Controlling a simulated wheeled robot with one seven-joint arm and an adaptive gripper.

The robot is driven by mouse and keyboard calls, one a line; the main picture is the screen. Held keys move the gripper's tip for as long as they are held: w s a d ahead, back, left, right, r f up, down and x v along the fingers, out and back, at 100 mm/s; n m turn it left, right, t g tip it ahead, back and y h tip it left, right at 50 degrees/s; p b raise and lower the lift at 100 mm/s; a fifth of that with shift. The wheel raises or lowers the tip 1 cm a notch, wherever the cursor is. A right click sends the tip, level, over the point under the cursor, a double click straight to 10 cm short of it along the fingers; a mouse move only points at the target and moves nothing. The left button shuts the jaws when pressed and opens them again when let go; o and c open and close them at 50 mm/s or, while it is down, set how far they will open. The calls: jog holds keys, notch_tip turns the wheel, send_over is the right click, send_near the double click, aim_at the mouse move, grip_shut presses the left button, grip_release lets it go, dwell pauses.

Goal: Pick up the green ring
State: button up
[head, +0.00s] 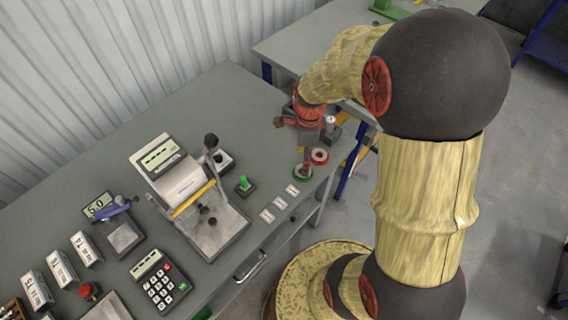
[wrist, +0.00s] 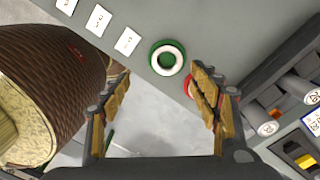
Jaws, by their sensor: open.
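The green ring (wrist: 153,62) lies flat on the grey table near its edge, with a white inner band. In the wrist view it sits just beyond my fingertips, roughly between them. In the head view the green ring (head: 298,177) is at the table's front edge, partly covered by my gripper (head: 306,158). In the wrist view my gripper (wrist: 161,75) is open, its two fingers wide apart with nothing between them. I cannot tell its exact height above the ring.
A red ring (head: 320,156) lies close beside the green one; my right finger partly hides it in the wrist view. White cards (head: 280,203) lie along the edge. A green-topped switch (head: 244,184) and a lever device (head: 205,210) stand leftward.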

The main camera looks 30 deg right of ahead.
jog(key=f+m, duration=0.1)
jog(key=f, duration=0.1)
jog(key=f+m+b, duration=0.1)
jog(key=f+m, duration=0.1)
jog(key=f, duration=0.1)
jog(key=w+f+m+b, duration=0.1)
jog(key=f, duration=0.1)
jog(key=shift+d+f, duration=0.25)
jog(key=shift+f, duration=0.05)
jog(key=shift+r, duration=0.1)
jog(key=shift+c, duration=0.8)
jog(key=c, duration=1.1)
jog(key=shift+c, duration=0.4)
